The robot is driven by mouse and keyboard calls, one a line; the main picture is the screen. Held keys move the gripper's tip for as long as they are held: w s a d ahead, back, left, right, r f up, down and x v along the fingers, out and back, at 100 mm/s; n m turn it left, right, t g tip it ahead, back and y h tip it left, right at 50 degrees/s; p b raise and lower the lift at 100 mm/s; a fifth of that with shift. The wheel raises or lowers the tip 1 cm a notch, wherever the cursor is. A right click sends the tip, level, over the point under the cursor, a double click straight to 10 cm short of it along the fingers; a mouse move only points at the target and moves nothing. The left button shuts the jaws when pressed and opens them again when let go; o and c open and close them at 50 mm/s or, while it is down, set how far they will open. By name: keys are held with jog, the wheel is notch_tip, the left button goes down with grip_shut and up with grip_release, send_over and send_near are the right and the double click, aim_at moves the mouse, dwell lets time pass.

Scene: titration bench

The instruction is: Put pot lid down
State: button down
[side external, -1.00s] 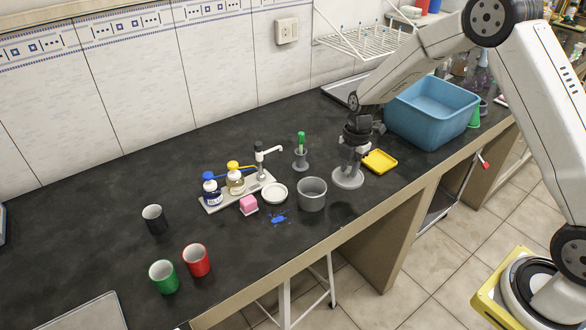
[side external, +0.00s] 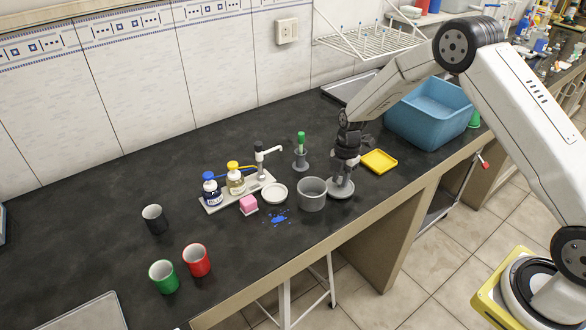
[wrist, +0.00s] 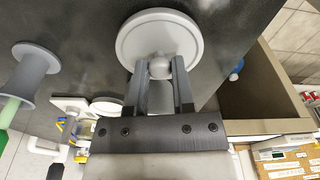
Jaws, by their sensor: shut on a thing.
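The pot lid is a round grey disc (side external: 340,188) with a ball knob. My gripper (side external: 343,178) is shut on the knob from above and holds the lid roughly level, low over the counter just right of the open grey pot (side external: 312,194). In the wrist view the lid (wrist: 160,25) fills the top middle, with the fingers (wrist: 158,85) on either side of its knob (wrist: 160,66). I cannot tell whether the lid's underside touches the counter.
A yellow tray (side external: 379,161) and a blue bin (side external: 432,112) are to the right. The counter's front edge is close.

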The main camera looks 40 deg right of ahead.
jog(key=shift+f, duration=0.25)
jog(key=shift+f, duration=0.15)
jog(key=shift+c, duration=2.4)
grip_release()
notch_tip(320, 180, up, 12)
jog(key=d, duration=0.1)
jog(key=shift+w+d, duration=0.15)
jog(key=shift+d, duration=0.1)
